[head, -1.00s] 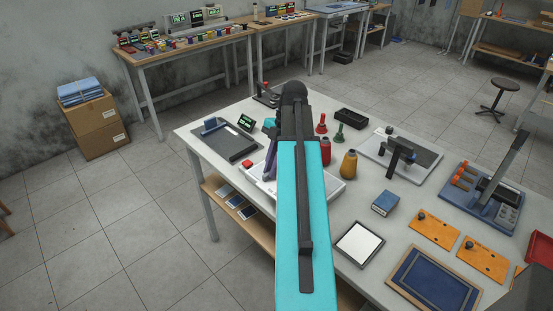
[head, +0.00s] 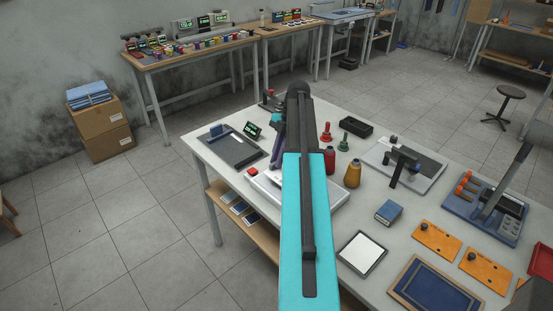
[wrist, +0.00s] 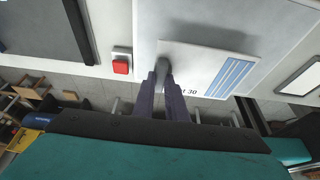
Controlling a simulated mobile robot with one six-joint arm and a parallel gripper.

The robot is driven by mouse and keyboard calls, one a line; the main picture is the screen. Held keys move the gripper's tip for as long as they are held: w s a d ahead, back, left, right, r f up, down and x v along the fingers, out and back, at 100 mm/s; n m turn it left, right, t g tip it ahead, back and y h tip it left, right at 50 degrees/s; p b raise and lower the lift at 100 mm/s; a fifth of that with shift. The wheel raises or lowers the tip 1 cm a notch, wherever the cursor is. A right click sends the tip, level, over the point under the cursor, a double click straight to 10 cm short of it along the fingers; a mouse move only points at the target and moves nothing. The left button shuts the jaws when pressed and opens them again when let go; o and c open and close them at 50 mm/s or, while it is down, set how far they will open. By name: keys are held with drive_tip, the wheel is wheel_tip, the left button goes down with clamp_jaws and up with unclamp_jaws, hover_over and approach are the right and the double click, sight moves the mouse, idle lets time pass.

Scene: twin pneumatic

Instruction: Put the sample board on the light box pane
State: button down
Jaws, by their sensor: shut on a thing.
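The sample board (wrist: 207,72) is a thin white board with blue stripes at its right end, partly seen printing and a grey knob. My gripper (wrist: 163,78) is shut on this knob in the wrist view. The board is over a pale flat surface (wrist: 215,18); I cannot tell whether it touches it. In the head view my arm hides the board and most of the gripper. A bright white pane in a dark frame (head: 362,253), probably the light box pane, lies near the table's front edge. It also shows at the right of the wrist view (wrist: 303,77).
A red button (head: 253,170) is left of my arm. A dark tray (head: 233,147) lies at the table's left. Some bare tabletop surrounds the framed pane.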

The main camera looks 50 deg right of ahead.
drive_tip(key=shift+w+d+f+p, duration=0.2)
drive_tip(key=shift+w+d+p, duration=0.4)
drive_tip(key=shift+w+d, duration=0.75)
drive_tip(key=shift+s+f, duration=0.15)
drive_tip(key=shift+f+p, duration=0.6)
drive_tip(key=shift+p, duration=0.1)
drive_tip(key=shift+f+p, duration=0.4)
drive_tip(key=shift+f, duration=0.6)
drive_tip(key=shift+f, duration=0.1)
drive_tip(key=c, duration=1.8)
unclamp_jaws()
drive_tip(key=shift+o, duration=0.2)
drive_tip(key=shift+d+r, duration=0.1)
drive_tip(key=shift+r, duration=0.1)
